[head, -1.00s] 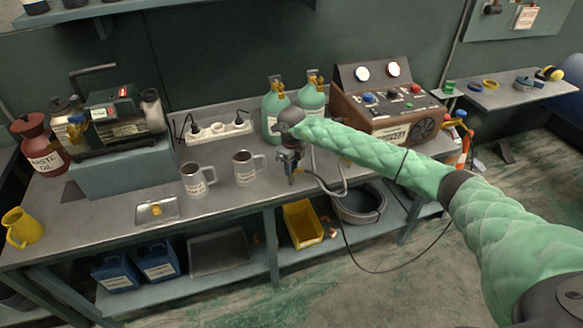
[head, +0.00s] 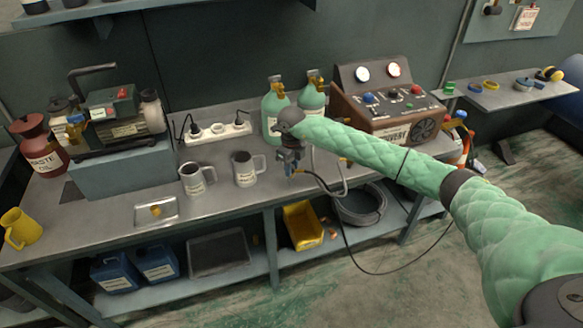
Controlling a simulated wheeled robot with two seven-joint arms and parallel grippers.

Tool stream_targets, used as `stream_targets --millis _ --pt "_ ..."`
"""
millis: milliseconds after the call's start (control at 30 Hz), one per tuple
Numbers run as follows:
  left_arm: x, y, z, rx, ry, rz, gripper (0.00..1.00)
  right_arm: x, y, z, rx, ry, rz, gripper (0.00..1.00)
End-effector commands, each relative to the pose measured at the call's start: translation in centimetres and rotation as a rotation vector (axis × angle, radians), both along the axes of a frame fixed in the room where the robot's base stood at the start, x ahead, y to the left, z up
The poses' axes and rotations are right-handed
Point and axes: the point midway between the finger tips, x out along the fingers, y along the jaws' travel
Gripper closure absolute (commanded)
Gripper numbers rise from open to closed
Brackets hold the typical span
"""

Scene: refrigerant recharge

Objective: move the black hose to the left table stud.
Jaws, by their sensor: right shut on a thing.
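My right gripper (head: 290,168) is at the front part of the workbench, right of the two mugs, pointing down. It is shut on an end of the black hose; the grip itself is small and partly dark. The black hose (head: 378,274) runs right from the gripper, hangs in a loop in front of the bench and passes by my right arm. A small brass fitting (head: 156,210) stands on a metal plate at the bench's front left; I cannot tell whether it is the left table stud. My left gripper is not in view.
Two steel mugs (head: 194,181) (head: 245,170) stand left of the gripper. A pump (head: 120,115) sits on a block at the left. Green cylinders (head: 273,105) and a gauge console (head: 385,100) stand behind. The bench front (head: 110,222) near the plate is mostly clear.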

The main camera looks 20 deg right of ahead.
Motion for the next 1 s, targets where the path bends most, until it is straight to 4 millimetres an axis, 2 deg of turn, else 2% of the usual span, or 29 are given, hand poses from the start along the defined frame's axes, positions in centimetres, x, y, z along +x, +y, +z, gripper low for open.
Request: stream_targets --millis 1000 --pt "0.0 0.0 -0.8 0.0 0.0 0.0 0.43 0.0 0.0 -1.0 0.0 0.0 0.0 0.95"
